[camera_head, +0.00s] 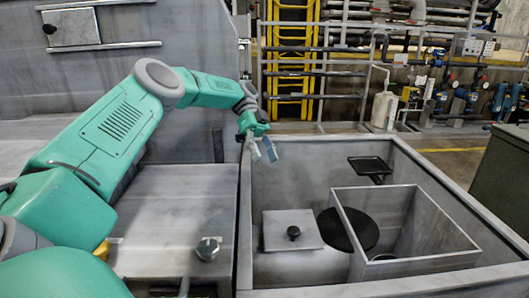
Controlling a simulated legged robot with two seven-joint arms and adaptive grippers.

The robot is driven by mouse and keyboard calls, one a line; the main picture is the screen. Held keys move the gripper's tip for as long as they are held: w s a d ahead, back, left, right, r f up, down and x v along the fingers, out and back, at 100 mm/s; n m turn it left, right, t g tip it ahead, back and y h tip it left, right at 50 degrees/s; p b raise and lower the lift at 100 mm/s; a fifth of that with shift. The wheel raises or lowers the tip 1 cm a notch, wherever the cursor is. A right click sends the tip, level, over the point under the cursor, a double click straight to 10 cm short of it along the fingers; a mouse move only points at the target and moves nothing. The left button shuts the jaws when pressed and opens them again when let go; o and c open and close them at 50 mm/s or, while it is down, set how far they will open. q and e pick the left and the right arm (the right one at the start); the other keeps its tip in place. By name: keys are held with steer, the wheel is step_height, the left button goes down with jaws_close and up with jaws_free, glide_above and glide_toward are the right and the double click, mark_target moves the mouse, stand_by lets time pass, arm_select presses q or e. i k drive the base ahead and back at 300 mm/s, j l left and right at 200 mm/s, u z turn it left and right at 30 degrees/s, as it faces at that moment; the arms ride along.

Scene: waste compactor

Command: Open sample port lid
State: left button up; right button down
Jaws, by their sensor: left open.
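My right gripper is not in view.
A black round disc (354,229) and an open-topped metal box (450,262) stand right of the lid. A small black tray (370,165) is at the back. The bay's left wall (245,225) borders a flat surface with a metal knob (207,248).

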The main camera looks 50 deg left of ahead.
mark_target(296, 230)
steer(key=k+l, duration=0.35)
steer(key=l, duration=0.2)
steer(key=k+l, duration=0.35)
steer(key=l, duration=0.15)
steer(key=k+l, duration=0.4)
steer(key=l, duration=0.15)
